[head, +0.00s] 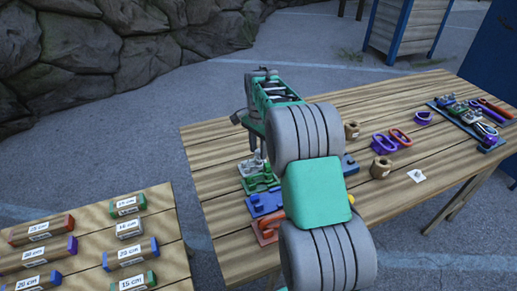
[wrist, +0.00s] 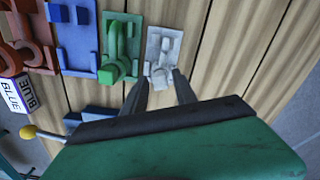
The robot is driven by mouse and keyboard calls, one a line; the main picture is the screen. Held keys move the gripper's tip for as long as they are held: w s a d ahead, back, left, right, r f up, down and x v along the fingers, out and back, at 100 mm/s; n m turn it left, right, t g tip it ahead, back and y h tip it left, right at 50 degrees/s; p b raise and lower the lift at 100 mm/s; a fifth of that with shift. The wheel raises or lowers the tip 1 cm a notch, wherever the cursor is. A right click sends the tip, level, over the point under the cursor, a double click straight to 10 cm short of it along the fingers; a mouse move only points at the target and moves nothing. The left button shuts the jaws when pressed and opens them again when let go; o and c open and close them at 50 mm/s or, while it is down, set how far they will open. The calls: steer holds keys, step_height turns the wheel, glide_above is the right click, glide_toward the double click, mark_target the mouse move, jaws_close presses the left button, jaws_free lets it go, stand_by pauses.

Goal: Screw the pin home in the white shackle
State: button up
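The white shackle (wrist: 159,62) sits in a pale holder plate at the top centre of the wrist view. In the head view its holder (head: 248,166) shows at the table's left edge, partly behind my arm. My gripper (wrist: 159,77) points down at the near end of the white shackle. Its two dark fingers stand apart, one on each side of the white part's near end. I cannot make out the pin clearly or tell whether the fingers touch it. In the head view my gripper (head: 257,150) is low over the holder, its tips hard to see.
Beside it stand green (wrist: 120,55), blue (wrist: 75,40) and red (wrist: 32,38) holders in a row. A BLUE-labelled block (wrist: 16,95) is at left. Loose purple and orange shackles (head: 392,140) and a tool tray (head: 470,118) lie farther right. Labelled boxes (head: 130,253) are on another table.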

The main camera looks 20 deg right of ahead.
steer(key=shift+o, duration=0.2)
steer(key=shift+r+p, duration=1.7)
steer(key=shift+r, duration=0.55)
